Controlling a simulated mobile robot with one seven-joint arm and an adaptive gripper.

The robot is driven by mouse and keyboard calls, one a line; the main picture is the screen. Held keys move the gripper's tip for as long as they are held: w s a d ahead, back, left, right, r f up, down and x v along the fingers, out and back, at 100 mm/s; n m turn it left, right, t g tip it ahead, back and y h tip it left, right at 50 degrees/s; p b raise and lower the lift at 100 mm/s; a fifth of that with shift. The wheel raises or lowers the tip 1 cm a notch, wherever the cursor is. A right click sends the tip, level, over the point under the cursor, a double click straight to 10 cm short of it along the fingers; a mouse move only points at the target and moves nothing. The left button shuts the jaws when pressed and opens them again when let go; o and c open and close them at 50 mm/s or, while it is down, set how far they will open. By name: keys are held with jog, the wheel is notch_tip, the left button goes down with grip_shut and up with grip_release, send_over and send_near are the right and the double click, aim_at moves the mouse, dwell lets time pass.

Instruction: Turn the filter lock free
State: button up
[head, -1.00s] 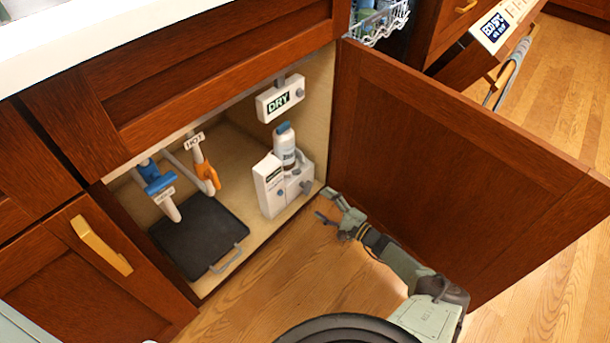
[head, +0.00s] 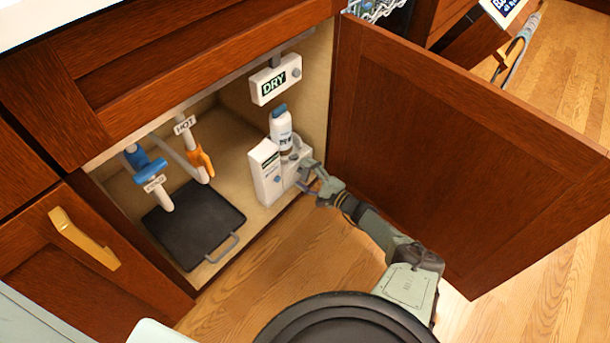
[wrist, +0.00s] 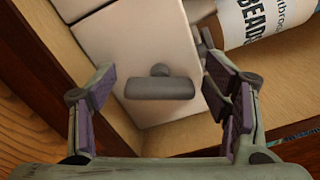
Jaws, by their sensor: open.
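The filter lock appears to be the grey T-shaped knob (wrist: 160,88) on the front face of a white housing (wrist: 115,50). Its bar lies nearly level in the wrist view. In the head view the white housing (head: 264,172) stands at the right of the open cabinet, and my gripper (head: 306,178) is at its front right side, partly covering that area. My gripper (wrist: 160,72) is open and empty, with one finger on each side of the knob in the wrist view. Gaps show on both sides; I cannot tell how far the fingertips are from the housing.
A white bottle with a blue cap (head: 281,128) stands at the housing, close to the right finger. A DRY box (head: 276,80) hangs above. Blue (head: 150,172) and orange (head: 204,160) valves and a black tray (head: 190,228) are left. The open cabinet door (head: 450,150) stands right.

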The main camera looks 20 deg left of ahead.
jog(key=shift+c, duration=0.5)
jog(key=c, duration=1.1)
jog(key=shift+f+n, duration=0.1)
jog(key=shift+n, duration=2.3)
jog(key=o, duration=1.2)
jog(key=v, duration=0.7)
jog(key=shift+d, duration=0.2)
jog(key=shift+s, duration=0.1)
